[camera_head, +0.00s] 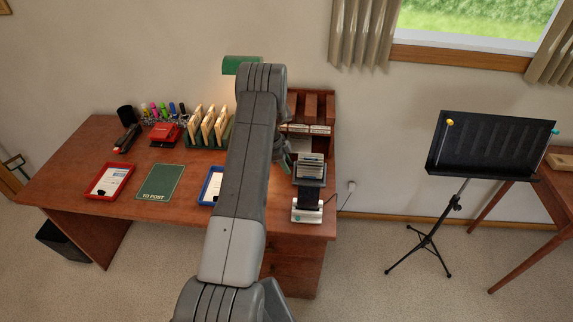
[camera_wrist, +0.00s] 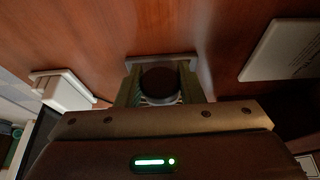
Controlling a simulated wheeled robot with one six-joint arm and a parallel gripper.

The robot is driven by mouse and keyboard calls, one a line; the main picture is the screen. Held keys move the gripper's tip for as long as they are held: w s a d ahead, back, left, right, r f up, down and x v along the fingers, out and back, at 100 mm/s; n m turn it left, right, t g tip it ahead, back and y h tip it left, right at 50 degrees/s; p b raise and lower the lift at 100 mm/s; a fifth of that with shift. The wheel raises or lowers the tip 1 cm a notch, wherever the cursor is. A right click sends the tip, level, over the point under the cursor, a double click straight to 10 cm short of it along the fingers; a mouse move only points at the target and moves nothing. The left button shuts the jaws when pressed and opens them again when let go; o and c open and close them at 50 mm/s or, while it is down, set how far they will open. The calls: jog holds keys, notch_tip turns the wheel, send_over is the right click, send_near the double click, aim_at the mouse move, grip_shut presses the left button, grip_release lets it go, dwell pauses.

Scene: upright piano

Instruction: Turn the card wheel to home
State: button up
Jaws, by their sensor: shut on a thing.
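The card wheel (camera_head: 310,170) stands at the right end of the desk, with dark and pale cards above a black body and a white base (camera_head: 307,214). My gripper (camera_head: 286,162) is at the left side of the card wheel, partly hidden by my arm. In the wrist view my gripper (camera_wrist: 160,92) is shut on a dark round knob (camera_wrist: 158,78) with a pale rim, one finger on each side. The knob seems to be the card wheel's, but the wheel itself is mostly hidden there. I cannot tell which card is at the front.
The desk (camera_head: 88,168) holds a red tray (camera_head: 108,181), a green mat (camera_head: 160,182), a blue tray (camera_head: 209,186) and a card-file rack (camera_head: 207,131). A wooden organiser (camera_head: 312,108) stands behind the card wheel. A music stand (camera_head: 492,145) stands clear to the right.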

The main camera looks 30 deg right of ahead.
jog(key=o, duration=0.9)
jog(key=b+v, duration=0.3)
jog(key=v, duration=1)
jog(key=shift+w+a+r, duration=0.1)
jog(key=shift+a+r, duration=0.05)
jog(key=shift+r, duration=0.2)
jog(key=shift+f, duration=0.1)
jog(key=p+x, duration=0.3)
jog(key=x, duration=1)
jog(key=shift+d+f, duration=0.2)
jog(key=shift+f, duration=0.05)
